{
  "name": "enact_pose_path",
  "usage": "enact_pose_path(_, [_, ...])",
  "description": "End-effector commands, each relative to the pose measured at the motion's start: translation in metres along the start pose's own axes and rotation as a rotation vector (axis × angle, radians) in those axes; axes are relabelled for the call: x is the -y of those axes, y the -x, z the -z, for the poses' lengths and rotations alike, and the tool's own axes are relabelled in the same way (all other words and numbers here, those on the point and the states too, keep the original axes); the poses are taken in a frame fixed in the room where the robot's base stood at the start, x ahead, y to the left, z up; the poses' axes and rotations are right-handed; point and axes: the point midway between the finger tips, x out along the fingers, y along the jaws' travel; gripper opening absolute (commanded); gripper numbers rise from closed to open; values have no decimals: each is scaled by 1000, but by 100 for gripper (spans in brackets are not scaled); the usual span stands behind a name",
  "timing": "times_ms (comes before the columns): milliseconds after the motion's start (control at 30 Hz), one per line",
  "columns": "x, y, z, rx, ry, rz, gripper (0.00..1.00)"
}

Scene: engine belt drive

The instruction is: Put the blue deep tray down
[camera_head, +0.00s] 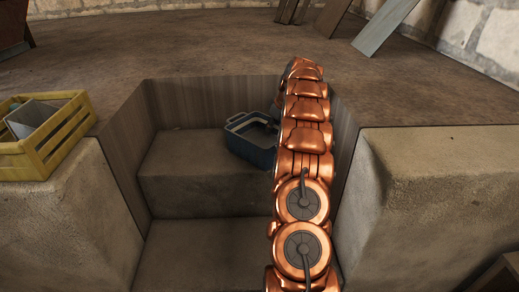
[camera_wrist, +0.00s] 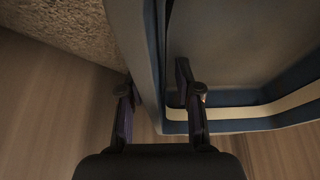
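The blue deep tray (camera_head: 252,141) is in the recess, at the stone step, in the head view. It has a pale rim and looks slightly tilted. My copper arm hides its right part. In the wrist view one tray wall (camera_wrist: 150,50) runs between the two fingers of my gripper (camera_wrist: 155,92). One finger is inside the tray and the other is outside, both close against the wall. The gripper looks shut on this wall. The head view does not show the fingers, and whether the tray's underside fully rests on the step cannot be told.
The stone step (camera_head: 190,185) has bare room left of the tray. Wooden walls (camera_head: 200,100) close the recess behind and at the sides. A yellow crate (camera_head: 45,135) stands on the left stone block. The right stone block (camera_head: 450,160) has a clear top.

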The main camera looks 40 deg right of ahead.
Motion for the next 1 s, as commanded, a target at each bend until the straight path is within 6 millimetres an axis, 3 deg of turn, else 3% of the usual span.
enact_pose_path(133, [0,2,0,-1,0,0,33])
enact_pose_path(467, [0,2,0,0,0,0,0])
enact_pose_path(1000, [0,2,0,0,0,-1,0])
